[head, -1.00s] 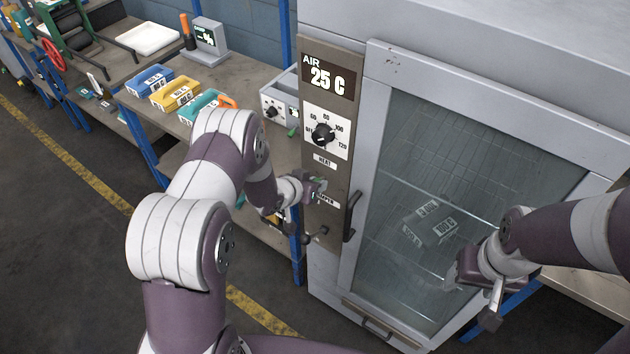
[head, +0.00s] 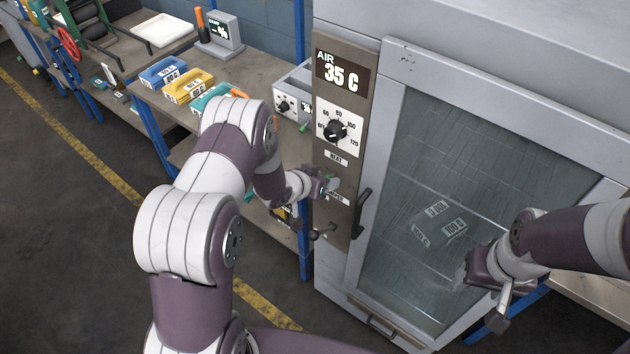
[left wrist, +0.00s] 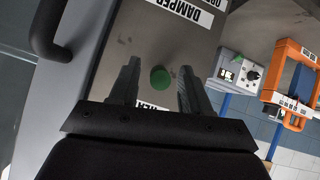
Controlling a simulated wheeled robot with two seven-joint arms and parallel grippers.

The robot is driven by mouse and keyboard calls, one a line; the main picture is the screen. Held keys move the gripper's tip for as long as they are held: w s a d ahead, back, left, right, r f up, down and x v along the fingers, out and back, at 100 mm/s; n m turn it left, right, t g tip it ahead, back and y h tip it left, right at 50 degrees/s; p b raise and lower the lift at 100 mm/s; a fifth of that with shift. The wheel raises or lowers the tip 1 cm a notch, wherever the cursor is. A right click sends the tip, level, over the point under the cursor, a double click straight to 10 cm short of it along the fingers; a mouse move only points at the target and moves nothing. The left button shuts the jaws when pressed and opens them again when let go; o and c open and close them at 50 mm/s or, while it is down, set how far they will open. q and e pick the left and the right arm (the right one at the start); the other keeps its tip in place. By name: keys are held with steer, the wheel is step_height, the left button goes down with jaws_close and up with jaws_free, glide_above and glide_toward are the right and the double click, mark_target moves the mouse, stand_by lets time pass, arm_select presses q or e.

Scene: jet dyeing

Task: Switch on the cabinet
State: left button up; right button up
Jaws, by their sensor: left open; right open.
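The cabinet (head: 440,55) is a large grey unit with a glass door. Its control panel (head: 341,120) has an AIR display (head: 340,73) reading 35 C, a black temperature knob (head: 336,131), and HEAT and DAMPER labels. My left gripper (head: 326,186) is at the panel below the knob. In the left wrist view its open fingers (left wrist: 158,72) stand on either side of a round green button (left wrist: 160,79), near the HEAT label; touching cannot be told. My right gripper (head: 490,285) is open and empty in front of the lower glass door.
A door handle (head: 362,212) stands out right of the panel. Labelled packs (head: 438,223) sit behind the glass. The bench at left holds blue (head: 162,73) and yellow (head: 188,86) bins and a small scale-like device (head: 219,35). A control box (head: 290,95) stands beside the cabinet.

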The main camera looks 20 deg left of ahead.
arm_select(q)
steer(key=b+v, duration=0.2)
steer(key=v, duration=0.9)
steer(key=shift+s+r, duration=0.2)
steer(key=shift+s, duration=0.1)
steer(key=shift+a, duration=0.1)
